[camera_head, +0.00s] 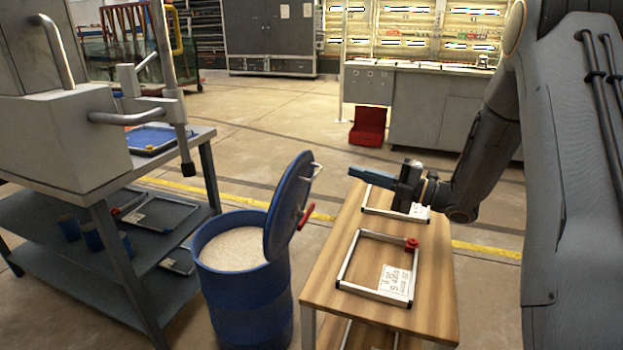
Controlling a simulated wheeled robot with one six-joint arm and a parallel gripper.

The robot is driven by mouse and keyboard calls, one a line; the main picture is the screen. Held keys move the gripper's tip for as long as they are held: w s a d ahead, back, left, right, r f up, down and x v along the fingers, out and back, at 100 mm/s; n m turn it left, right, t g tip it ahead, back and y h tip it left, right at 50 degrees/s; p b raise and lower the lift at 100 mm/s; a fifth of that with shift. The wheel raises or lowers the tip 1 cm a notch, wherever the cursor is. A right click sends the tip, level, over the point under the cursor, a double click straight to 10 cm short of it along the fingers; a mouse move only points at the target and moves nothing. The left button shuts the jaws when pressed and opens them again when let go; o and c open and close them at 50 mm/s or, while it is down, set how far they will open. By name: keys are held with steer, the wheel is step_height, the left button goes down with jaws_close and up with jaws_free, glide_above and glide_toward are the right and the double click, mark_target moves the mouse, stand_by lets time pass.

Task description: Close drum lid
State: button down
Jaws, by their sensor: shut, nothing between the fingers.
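A blue drum (240,300) stands on the floor in the lower middle, filled with pale granular material (234,248). Its blue lid (287,205) stands raised and nearly upright at the drum's right side, leaving the top open. The lid has a metal handle (316,170) near its upper edge and a red-tipped handle (305,216) on its right face. My gripper (352,172) is to the right of the lid, above the wooden table, pointing left. It is shut and empty, with a visible gap between its tip and the lid.
A wooden table (322,285) with metal frames (347,259) stands right of the drum. A grey washer machine (62,142) on a shelved bench (207,135) stands left. A red bin (368,127) is behind. Open floor lies behind the drum.

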steer(key=s+f+n+g+y, duration=0.1)
steer(key=s+n+y, duration=0.1)
steer(key=p, duration=0.1)
glide_toward(300, 159)
steer(key=shift+g, duration=0.4)
steer(key=x, duration=0.6)
steer(key=shift+w+a+r, duration=0.15)
steer(key=shift+w+r, duration=0.05)
